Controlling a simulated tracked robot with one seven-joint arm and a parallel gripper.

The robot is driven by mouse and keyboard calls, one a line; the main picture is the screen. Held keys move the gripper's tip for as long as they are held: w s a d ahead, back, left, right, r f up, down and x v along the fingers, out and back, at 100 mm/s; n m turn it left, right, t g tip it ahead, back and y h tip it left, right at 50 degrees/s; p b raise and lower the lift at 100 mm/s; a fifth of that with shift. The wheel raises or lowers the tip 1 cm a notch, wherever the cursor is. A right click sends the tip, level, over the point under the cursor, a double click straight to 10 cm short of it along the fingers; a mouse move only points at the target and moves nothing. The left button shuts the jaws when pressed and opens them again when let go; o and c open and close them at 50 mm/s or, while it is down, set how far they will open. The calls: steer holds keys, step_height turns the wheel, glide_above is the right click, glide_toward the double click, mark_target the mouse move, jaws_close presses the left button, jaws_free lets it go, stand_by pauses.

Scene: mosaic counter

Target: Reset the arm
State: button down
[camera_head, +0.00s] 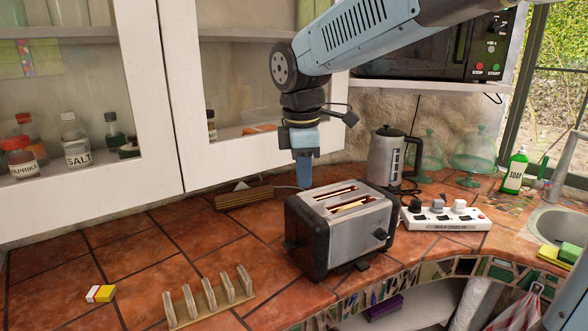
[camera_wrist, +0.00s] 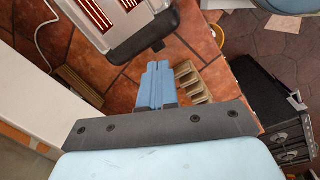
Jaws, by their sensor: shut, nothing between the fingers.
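My blue arm reaches in from the upper right in the head view. My gripper (camera_head: 303,172) points down just behind and left of the toaster (camera_head: 345,228), above the tiled counter. In the wrist view my gripper (camera_wrist: 155,68) shows its blue fingers together with nothing between them. The toaster also shows at the top of the wrist view (camera_wrist: 139,42), with its slots at the upper left. I cannot tell how close the fingertips are to the wall behind.
A wooden rack (camera_head: 207,299) and a small yellow-red block (camera_head: 100,293) lie on the counter at front left. A power strip (camera_head: 445,215) and kettle (camera_head: 391,158) stand right of the toaster. White cabinet doors (camera_head: 120,100) line the left. A microwave (camera_head: 440,50) sits above.

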steer(key=s+d+m+t, duration=0.2)
steer(key=s+d+m, duration=0.4)
steer(key=d+m, duration=0.3)
steer(key=s+d+f+m+t, duration=0.1)
steer(key=s+d+m+t, duration=0.1)
steer(key=s+d+m, duration=0.5)
steer(key=d+m, duration=0.3)
steer(key=d, duration=0.2)
steer(key=shift+d+f, duration=0.25)
steer(key=shift+d, duration=0.15)
